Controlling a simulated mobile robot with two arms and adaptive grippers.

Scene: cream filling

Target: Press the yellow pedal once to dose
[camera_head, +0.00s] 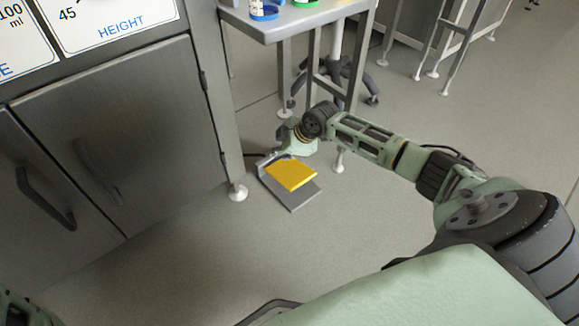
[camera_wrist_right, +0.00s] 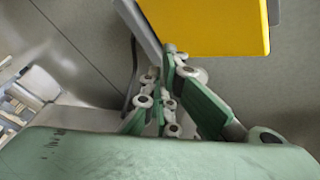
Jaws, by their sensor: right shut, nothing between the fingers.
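The yellow pedal (camera_head: 291,174) sits on a flat grey base (camera_head: 296,198) on the floor, by the leg of a metal table. My right gripper (camera_head: 277,156) is low at the pedal's back edge, pointing down. In the right wrist view the yellow plate (camera_wrist_right: 205,25) fills the top, and the shut, empty fingers (camera_wrist_right: 170,55) reach up to its lower edge. I cannot tell whether they touch it. The fingertips are partly hidden in the head view. My left gripper does not show clearly; only a small dark green part is at the bottom left corner.
A steel cabinet (camera_head: 120,150) with dark handles stands to the left. A metal table (camera_head: 300,22) with blue and green round items stands above and behind the pedal. A wheeled stand base (camera_head: 358,85) is behind. The floor in front of the pedal is clear.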

